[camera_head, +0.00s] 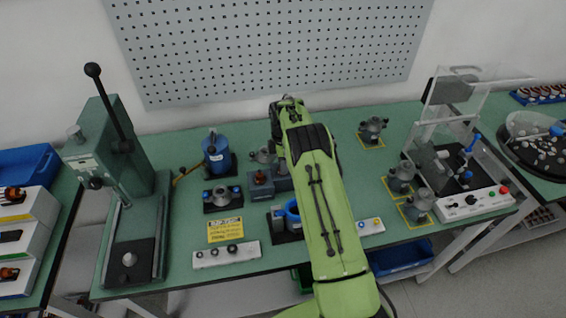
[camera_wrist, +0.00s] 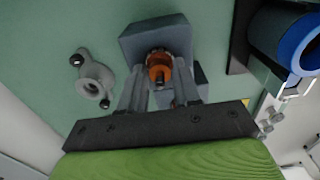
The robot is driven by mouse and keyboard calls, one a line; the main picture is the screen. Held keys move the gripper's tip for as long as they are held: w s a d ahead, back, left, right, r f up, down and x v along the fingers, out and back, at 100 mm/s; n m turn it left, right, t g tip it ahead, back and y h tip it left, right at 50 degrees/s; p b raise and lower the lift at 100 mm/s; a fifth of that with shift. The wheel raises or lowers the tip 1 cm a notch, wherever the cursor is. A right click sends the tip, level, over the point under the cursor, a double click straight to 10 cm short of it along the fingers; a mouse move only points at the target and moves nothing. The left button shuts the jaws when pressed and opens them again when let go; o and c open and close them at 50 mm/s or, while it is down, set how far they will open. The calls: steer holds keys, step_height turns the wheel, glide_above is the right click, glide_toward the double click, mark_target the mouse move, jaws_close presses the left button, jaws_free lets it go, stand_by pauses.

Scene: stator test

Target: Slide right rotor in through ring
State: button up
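In the wrist view a copper-coloured rotor (camera_wrist: 159,72) stands in a grey block (camera_wrist: 150,33). My gripper (camera_wrist: 160,80) has one finger on each side of it. The fingers look apart, with narrow gaps beside the rotor. In the head view two grey blocks (camera_head: 260,189) sit mid-table beside my arm, which hides the fingertips. A blue ring (camera_head: 291,214) on a black base stands nearer the front, partly behind my arm. A blue cylinder (camera_head: 216,153) on a black base stands left of the blocks. A blue ring-like part (camera_wrist: 285,38) shows at the wrist view's upper right.
A green press (camera_head: 125,175) stands at left and a clear-covered test rig (camera_head: 455,170) at right. Grey housings (camera_head: 372,128) stand on yellow-marked spots. A flanged grey part (camera_wrist: 95,80) lies near my gripper. A yellow label (camera_head: 225,230) and button boxes (camera_head: 226,253) line the front.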

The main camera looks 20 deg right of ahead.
steer(key=c, duration=0.4)
steer(key=shift+r, duration=0.1)
steer(key=shift+r+p, duration=2.7)
steer(key=shift+r, duration=1.55)
steer(key=shift+d, duration=0.1)
